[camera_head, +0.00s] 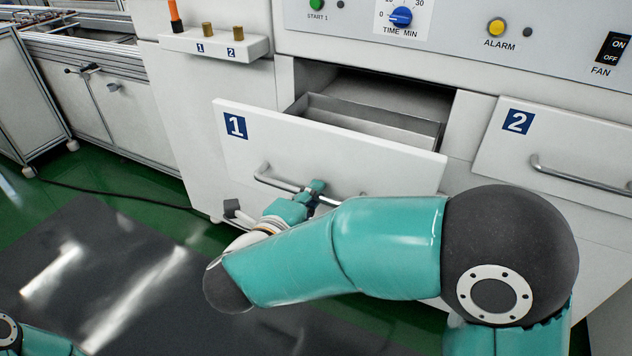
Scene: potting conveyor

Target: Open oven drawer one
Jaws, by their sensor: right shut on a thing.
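Oven drawer one (340,147) has a white front with a blue "1" label and stands pulled out from the white oven. Its metal tray (365,118) shows in the gap behind the front. My right gripper (314,190) is at the drawer's metal bar handle (275,181) and is shut on it. My own teal and black right arm hides the handle's right part and the lower part of the drawer front. Only a piece of my left arm shows at the bottom left corner; its gripper is out of view.
Drawer two (560,157) with its bar handle is shut at the right. Above are the control panel with a blue time knob (401,17), a yellow alarm button (496,27) and a fan switch (613,48). A small shelf (217,45) holds pegs. A dark mat (110,270) lies on the green floor.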

